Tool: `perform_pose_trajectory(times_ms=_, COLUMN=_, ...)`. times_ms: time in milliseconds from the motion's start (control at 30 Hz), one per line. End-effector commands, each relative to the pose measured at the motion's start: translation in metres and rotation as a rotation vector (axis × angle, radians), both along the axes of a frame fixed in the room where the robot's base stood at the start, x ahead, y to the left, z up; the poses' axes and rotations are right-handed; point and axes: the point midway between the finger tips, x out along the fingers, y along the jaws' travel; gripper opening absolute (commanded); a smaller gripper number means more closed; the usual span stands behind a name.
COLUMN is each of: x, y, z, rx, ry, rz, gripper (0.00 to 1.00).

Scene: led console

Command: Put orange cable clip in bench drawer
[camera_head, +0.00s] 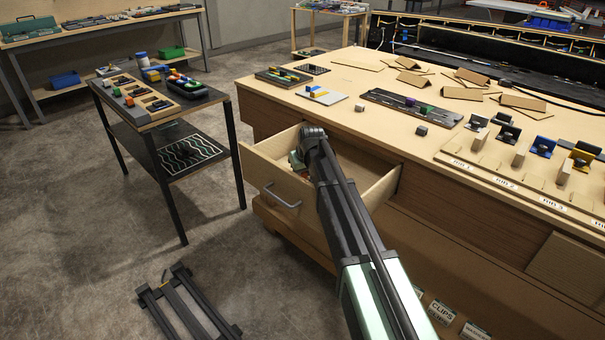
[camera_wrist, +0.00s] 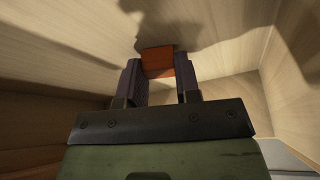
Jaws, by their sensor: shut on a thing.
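The orange cable clip (camera_wrist: 157,56) is between the two dark fingers of my gripper (camera_wrist: 159,74) in the wrist view. The fingers are shut on it. The bench drawer (camera_head: 262,186) is pulled open from the bench in the head view, with a grey handle on its front. My arm reaches over the drawer, and my gripper is down inside it. Pale wooden drawer walls (camera_wrist: 292,62) surround the gripper in the wrist view. My arm hides much of the drawer inside in the head view. I cannot tell whether the clip touches the drawer floor.
The bench top (camera_head: 335,115) carries small parts, cardboard pieces and a row of labelled holders at right. A dark side table (camera_head: 190,103) with a parts tray stands left of the drawer. Floor between them is clear. A low black frame (camera_head: 188,308) lies in front.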

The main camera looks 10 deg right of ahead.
Motion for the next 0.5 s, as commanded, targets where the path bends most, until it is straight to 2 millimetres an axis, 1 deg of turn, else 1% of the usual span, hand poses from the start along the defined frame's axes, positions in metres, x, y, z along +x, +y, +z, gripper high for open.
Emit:
perform_pose_trajectory(times_ms=33, x=0.0, y=0.0, z=-0.0037, rx=0.0, ry=0.0, rz=0.0, gripper=0.06)
perform_pose_trajectory(times_ms=67, x=0.0, y=0.0, z=-0.0018, rx=0.0, ry=0.0, rz=0.0, gripper=0.35)
perform_pose_trajectory(times_ms=200, x=0.0001, y=0.0, z=-0.0015, rx=0.0, ry=0.0, rz=0.0, gripper=0.56)
perform_pose_trajectory(times_ms=500, x=0.0, y=0.0, z=0.0013, rx=0.0, ry=0.0, rz=0.0, gripper=0.56)
